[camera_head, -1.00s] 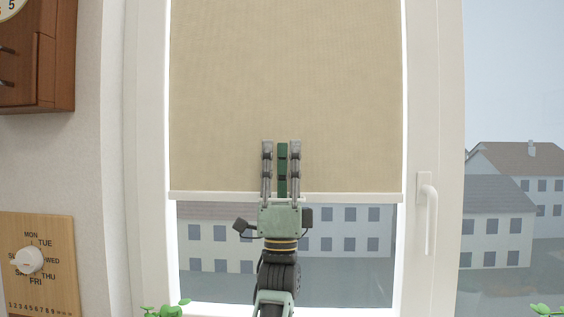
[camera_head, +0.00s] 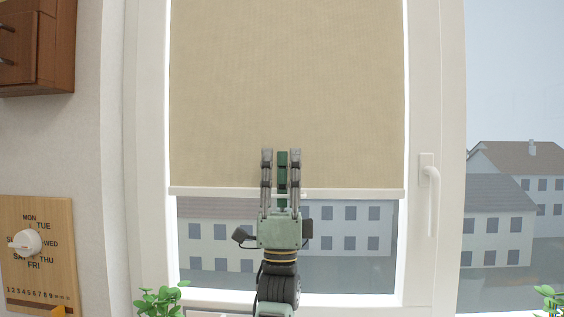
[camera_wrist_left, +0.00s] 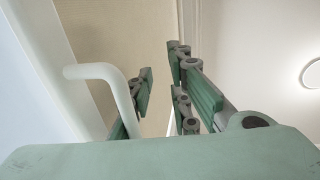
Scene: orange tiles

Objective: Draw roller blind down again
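The beige roller blind (camera_head: 340,90) covers the upper part of the window, with a pale bottom bar (camera_head: 350,193) across its lower edge. Outside houses show beneath the bar. My left gripper (camera_head: 281,155) points up in front of the blind, its fingertips a little above the bar and its palm below. In the left wrist view its fingers (camera_wrist_left: 160,75) are apart, with the blind (camera_wrist_left: 110,35) beyond, and I see nothing held. I cannot tell whether the fingers touch the bar. My right gripper is not in view.
A white window handle (camera_head: 430,205) is on the frame to the right. Green plants stand at lower left (camera_head: 160,300) and lower right (camera_head: 550,298).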

